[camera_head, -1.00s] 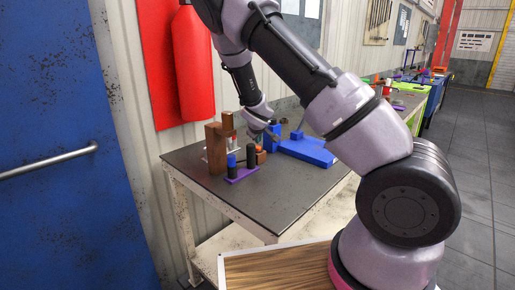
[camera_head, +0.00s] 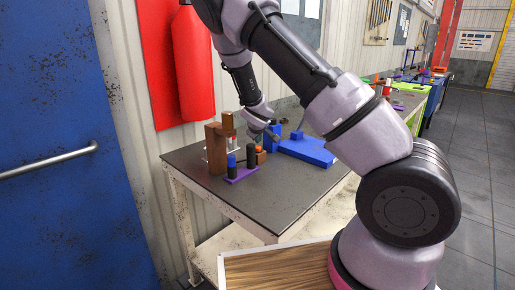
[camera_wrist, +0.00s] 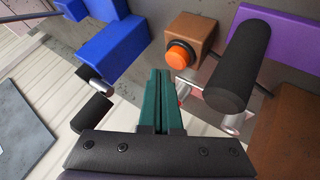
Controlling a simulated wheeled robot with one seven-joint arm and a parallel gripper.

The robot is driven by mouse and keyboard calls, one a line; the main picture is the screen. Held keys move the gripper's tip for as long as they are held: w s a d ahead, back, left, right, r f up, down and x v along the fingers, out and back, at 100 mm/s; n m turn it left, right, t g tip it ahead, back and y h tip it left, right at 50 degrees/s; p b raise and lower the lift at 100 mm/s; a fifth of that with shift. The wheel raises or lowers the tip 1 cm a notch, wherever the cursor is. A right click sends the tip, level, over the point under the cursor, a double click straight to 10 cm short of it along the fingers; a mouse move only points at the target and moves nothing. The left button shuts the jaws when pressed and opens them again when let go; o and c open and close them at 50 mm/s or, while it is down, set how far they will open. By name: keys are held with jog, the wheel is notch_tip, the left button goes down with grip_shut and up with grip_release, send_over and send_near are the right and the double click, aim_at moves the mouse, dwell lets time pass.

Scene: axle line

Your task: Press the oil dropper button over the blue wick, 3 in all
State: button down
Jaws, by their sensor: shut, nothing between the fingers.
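The orange button (camera_wrist: 180,52) sits on a small brown block (camera_wrist: 192,33) in the wrist view. It also shows in the head view (camera_head: 259,149). My gripper (camera_wrist: 160,72) is shut and empty, its teal fingertips pointing toward the button with a gap in the picture; the exact height is unclear. In the head view my gripper (camera_head: 270,136) is just right of and above the button. A brown stand (camera_head: 216,150) with an overhanging arm stands at the left.
A black post (camera_head: 251,154) stands on the same base; a black cylinder (camera_wrist: 238,60) looms close right of my fingers in the wrist view. A blue fixture (camera_head: 308,150) lies to the right. The grey tabletop's (camera_head: 265,195) front is clear.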

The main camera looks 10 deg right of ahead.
aim_at(258, 148)
jog(key=shift+f, duration=0.4)
jog(key=shift+f, duration=0.5)
dwell(0.8)
jog(key=shift+r, duration=0.9)
jog(key=shift+r, duration=2.55)
dwell(0.6)
